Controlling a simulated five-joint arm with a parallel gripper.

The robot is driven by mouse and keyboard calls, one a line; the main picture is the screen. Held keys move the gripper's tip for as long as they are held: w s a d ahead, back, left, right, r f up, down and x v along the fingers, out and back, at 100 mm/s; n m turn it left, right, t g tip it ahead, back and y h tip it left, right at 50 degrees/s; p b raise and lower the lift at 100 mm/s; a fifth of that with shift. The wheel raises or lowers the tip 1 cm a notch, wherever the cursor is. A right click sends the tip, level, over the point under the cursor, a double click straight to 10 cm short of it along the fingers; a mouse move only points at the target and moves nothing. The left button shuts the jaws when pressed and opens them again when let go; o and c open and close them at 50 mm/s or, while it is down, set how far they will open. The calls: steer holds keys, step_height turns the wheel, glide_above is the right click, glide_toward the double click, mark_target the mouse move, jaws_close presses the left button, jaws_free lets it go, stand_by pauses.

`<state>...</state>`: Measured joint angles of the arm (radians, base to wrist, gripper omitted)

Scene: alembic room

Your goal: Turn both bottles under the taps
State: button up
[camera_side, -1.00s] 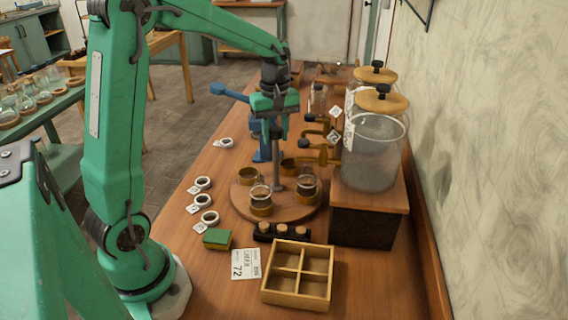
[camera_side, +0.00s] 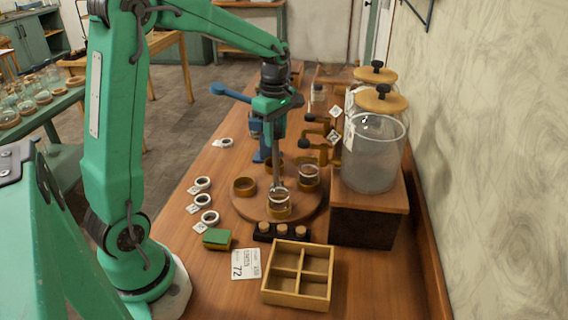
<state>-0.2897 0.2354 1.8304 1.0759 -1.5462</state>
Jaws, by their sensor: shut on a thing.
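A round wooden turntable (camera_side: 243,209) stands on the bench with a grey upright post (camera_side: 277,168) at its middle. One small glass bottle (camera_side: 279,203) sits in a cup at the front of the turntable. The other bottle (camera_side: 308,175) sits in a cup at its right side, close to the near brass tap (camera_side: 322,147). An empty cup (camera_side: 244,187) is at the left. Another cup at the back is partly hidden by the post. My gripper (camera_side: 272,126) points down, shut on the post's upper part. The farther tap (camera_side: 316,119) is behind the near one.
Two large glass jars with wooden lids stand right, the near jar (camera_side: 370,160) on a dark-sided stand (camera_side: 362,223). A corked rack (camera_side: 281,232) and divided box (camera_side: 298,275) are in front. White rings (camera_side: 210,217) and a green block (camera_side: 216,238) lie left. A blue device (camera_side: 258,140) stands behind.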

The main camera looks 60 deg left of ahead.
stand_by(0.3)
steer(key=shift+n, duration=3)
steer(key=o, duration=1.7)
steer(key=shift+c, duration=0.2)
steer(key=shift+c, duration=0.3)
